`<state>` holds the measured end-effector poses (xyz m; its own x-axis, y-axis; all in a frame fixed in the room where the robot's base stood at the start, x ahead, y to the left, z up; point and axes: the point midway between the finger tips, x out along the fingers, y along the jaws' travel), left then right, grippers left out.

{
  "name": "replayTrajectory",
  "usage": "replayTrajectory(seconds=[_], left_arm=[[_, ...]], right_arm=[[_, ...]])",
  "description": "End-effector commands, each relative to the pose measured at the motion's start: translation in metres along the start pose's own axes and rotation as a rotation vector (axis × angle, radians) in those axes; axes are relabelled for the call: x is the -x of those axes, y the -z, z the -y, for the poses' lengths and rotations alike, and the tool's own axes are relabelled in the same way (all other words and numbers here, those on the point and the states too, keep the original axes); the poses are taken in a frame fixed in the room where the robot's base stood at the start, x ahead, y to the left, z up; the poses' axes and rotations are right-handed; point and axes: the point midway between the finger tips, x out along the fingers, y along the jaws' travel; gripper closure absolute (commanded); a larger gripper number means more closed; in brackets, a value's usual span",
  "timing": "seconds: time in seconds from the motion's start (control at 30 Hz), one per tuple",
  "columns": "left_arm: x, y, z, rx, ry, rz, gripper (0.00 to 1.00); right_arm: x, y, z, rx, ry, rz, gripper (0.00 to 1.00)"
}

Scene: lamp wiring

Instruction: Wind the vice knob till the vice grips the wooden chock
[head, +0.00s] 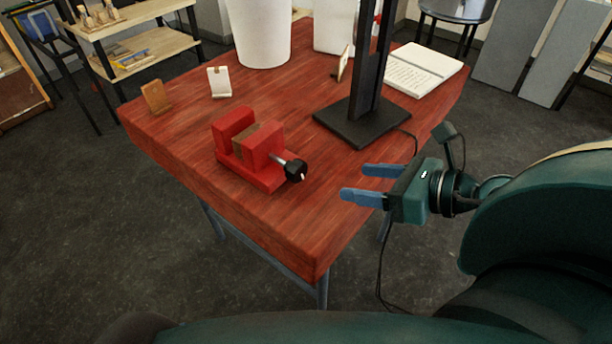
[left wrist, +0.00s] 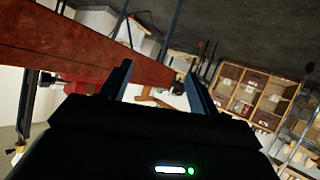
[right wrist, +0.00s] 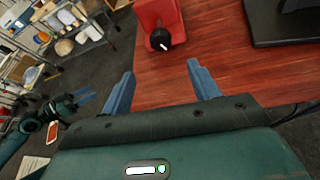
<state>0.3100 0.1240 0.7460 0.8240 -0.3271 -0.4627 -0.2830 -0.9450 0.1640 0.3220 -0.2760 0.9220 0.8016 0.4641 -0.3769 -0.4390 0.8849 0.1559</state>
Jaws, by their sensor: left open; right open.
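The red vice (head: 231,152) stands on the red wooden table near its front left. The brown wooden chock (head: 246,143) sits between its two jaws. Whether any gap is left beside the chock is too small to tell. The black vice knob (head: 295,171) sticks out on a metal screw toward the right; it also shows in the right wrist view (right wrist: 160,40), beyond my fingers. My right gripper (head: 354,181) is open and empty, right of the knob and apart from it. My left gripper (left wrist: 158,80) is open and empty in the left wrist view, and outside the head view.
A black lamp base with post (head: 366,122) stands behind the knob. A white lampshade-like cylinder (head: 259,35), an open book (head: 420,72) and small card stands (head: 219,82) are farther back. The table top (head: 290,225) in front of the vice is clear.

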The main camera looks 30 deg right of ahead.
Motion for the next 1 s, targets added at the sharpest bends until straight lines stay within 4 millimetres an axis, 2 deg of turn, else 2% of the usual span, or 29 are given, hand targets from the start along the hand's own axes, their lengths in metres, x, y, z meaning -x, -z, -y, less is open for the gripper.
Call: replayTrajectory(seconds=[0.17,0.43,0.6,1.0], left_arm=[[-0.003,0.0,0.001,-0.003,-0.001,-0.011,0.39],[-0.005,-0.003,0.004,0.0,0.001,-0.053,0.39],[0.002,-0.006,0.008,-0.01,0.014,-0.09,0.39],[0.015,-0.002,0.016,-0.037,0.04,-0.168,0.39]], right_arm=[[-0.005,0.0,0.002,0.0,0.006,-0.001,0.39],[-0.032,0.003,0.002,-0.001,0.003,0.001,0.39],[-0.047,0.004,0.003,-0.001,0.005,0.001,0.39],[-0.08,0.001,0.002,-0.003,0.003,0.002,0.39]])
